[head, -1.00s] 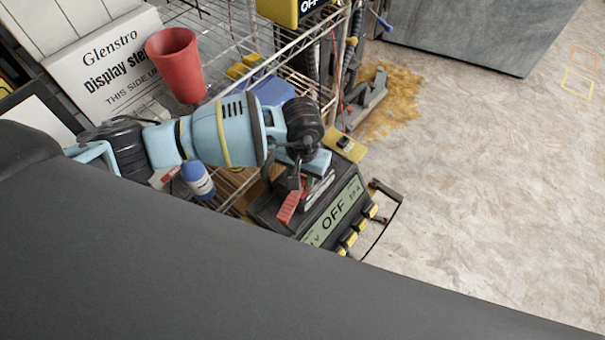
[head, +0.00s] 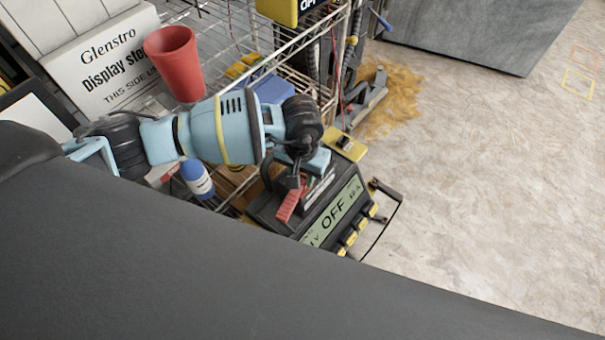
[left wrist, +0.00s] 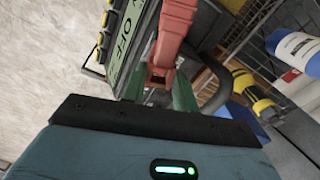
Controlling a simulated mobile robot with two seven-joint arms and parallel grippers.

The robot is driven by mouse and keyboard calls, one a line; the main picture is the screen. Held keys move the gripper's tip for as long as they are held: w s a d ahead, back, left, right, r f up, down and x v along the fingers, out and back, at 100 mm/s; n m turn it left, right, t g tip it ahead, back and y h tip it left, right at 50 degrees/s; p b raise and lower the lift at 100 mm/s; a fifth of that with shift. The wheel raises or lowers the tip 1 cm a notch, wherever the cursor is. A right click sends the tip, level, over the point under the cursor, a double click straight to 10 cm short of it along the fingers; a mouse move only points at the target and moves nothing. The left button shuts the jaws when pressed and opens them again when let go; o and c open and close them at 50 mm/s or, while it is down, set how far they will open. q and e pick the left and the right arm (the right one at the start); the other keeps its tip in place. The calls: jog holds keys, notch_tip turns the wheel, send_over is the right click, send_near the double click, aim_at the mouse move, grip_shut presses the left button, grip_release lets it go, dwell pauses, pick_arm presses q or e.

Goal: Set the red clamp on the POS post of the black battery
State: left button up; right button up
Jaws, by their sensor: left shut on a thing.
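The red clamp (head: 287,206) shows by the fingers of my left gripper (head: 300,178), over a dark box (head: 264,207) whose green display (head: 334,212) reads OFF. In the left wrist view the clamp (left wrist: 173,38) stands out from between the fingers, its red handles pointing away from the gripper. My left gripper is shut on the clamp. I cannot make out the black battery or its POS post for certain; my gripper and forearm hide part of this area. My right gripper is not in view.
A wire shelf (head: 238,38) stands behind, with a red cup (head: 174,62) and a blue-and-white bottle (head: 198,180) near my left arm. A white carton (head: 105,65) is at the left. Brown grains (head: 397,92) lie on the floor.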

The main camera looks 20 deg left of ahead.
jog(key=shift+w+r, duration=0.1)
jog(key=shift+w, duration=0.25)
pick_arm(q)
jog(key=shift+f, duration=0.1)
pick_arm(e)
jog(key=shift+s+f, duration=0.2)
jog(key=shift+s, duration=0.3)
